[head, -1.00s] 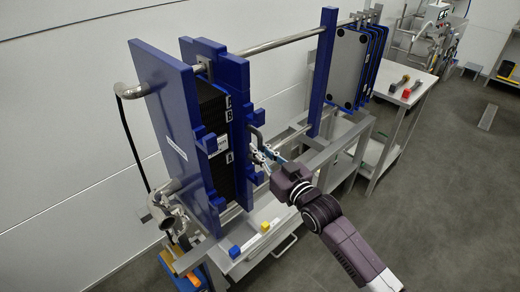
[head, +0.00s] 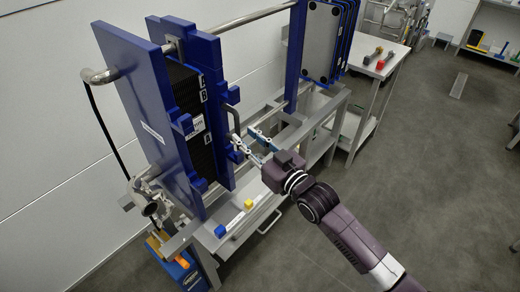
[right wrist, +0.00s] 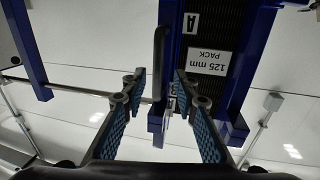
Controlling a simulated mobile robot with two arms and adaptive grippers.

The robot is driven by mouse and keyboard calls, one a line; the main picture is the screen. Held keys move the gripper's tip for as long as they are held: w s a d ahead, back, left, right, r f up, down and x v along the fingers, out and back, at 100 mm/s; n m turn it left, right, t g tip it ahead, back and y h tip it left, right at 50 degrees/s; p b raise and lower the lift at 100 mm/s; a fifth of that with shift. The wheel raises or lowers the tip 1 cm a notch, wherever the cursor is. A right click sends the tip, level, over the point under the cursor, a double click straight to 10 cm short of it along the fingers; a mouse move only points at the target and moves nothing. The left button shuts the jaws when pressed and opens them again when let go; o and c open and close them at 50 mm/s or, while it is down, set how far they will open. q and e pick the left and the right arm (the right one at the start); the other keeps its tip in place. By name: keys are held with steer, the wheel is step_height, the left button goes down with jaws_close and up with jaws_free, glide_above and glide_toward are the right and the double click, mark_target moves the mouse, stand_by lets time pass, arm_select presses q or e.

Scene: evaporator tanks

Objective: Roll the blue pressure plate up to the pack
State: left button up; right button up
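The blue pressure plate (head: 212,72) stands upright on the right side of the dark plate pack (head: 184,95); any gap between them is too small to tell. A grey bar handle (head: 234,120) sticks out from the plate. It also shows in the right wrist view (right wrist: 158,62), beside the plate's blue edge (right wrist: 173,62). The pack's label (right wrist: 208,62) reads "125 mm PACK". My right gripper (head: 247,137) is open at the handle's lower end. In the right wrist view its fingers (right wrist: 158,82) stand either side of the handle, apart from it. My left gripper is not in view.
A large blue end plate (head: 140,110) stands left of the pack. A steel rail (head: 245,20) runs to a blue post (head: 295,55). Spare plates (head: 320,45) hang beyond it. Below are a yellow block (head: 248,204) and a blue block (head: 220,231) on a grey shelf.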

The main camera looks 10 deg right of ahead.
steer(key=v, duration=0.6)
steer(key=shift+s, duration=0.35)
steer(key=shift+d, duration=0.15)
steer(key=d+f+m+g+h+b, duration=0.1)
steer(key=d+f+h, duration=0.15)
steer(key=f, duration=0.75)
steer(key=d+f+m+g+h, duration=0.1)
steer(key=d+f, duration=0.2)
steer(key=f, duration=0.6)
steer(key=s+d+f+g+h+b, duration=0.1)
steer(key=s+d+f+g, duration=0.3)
steer(key=f, duration=0.8)
steer(key=s+d+f+h+b, duration=0.1)
steer(key=s+f+h, duration=0.1)
steer(key=s+f, duration=0.65)
steer(key=s+d+f+m+g+h, duration=0.15)
steer(key=s+f+g, duration=0.35)
steer(key=s+f, duration=1.3)
steer(key=s+f+g, duration=0.2)
steer(key=s+f, duration=0.2)
steer(key=s, duration=0.4)
steer(key=s+f+g+b, duration=0.1)
steer(key=s+f+g, duration=0.1)
steer(key=s+f, duration=0.3)
steer(key=s, duration=0.4)
steer(key=shift+s, duration=0.35)
steer(key=shift+d+n, duration=0.1)
steer(key=shift+n, duration=0.15)
